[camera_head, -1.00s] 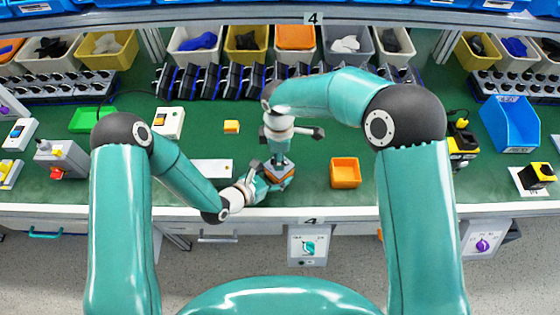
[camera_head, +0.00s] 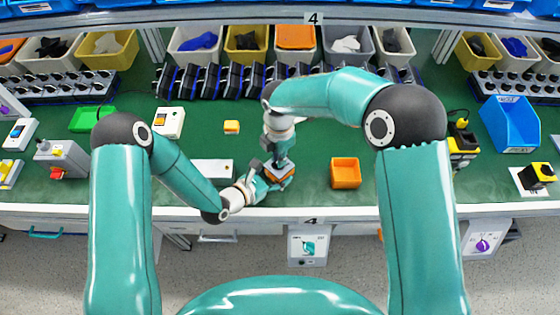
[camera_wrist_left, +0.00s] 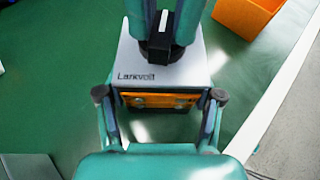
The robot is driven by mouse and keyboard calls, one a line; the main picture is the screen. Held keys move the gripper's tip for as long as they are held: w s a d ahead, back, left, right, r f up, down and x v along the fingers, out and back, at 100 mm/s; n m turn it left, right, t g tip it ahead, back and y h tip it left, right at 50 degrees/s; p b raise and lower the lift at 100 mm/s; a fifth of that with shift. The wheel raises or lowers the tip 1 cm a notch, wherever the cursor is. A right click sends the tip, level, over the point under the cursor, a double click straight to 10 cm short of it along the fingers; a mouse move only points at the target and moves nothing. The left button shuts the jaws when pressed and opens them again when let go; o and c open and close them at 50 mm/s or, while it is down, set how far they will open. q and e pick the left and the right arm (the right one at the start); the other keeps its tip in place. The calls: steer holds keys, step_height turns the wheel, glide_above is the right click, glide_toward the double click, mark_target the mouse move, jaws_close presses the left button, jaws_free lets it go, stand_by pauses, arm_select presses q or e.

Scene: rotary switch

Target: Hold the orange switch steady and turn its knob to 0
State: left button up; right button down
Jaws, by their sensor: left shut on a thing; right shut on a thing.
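The orange switch (camera_head: 283,176) is on the green bench near the front edge. In the left wrist view its orange body (camera_wrist_left: 155,101) shows under a grey top plate marked "Larkvolt". My left gripper (camera_head: 272,180) is shut on the switch body, one finger on each side. The black knob (camera_wrist_left: 158,48) stands on the plate, with a white line pointing away from the lettering. My right gripper (camera_head: 278,162) comes down from above and is shut on the knob; its fingers flank it in the left wrist view (camera_wrist_left: 168,32). The position marks around the knob cannot be read.
An orange bin (camera_head: 345,173) stands right of the switch. Other switch boxes and a blue bin (camera_head: 510,124) sit farther out. The front edge (camera_head: 330,212) is close.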

steer(key=c, duration=1.7)
jaws_free()
steer(key=shift+n, duration=0.8)
steer(key=o, duration=0.5)
steer(key=shift+r, duration=0.1)
steer(key=shift+r, duration=2.4)
arm_select(q)
steer(key=o, duration=1.2)
steer(key=shift+o, duration=0.2)
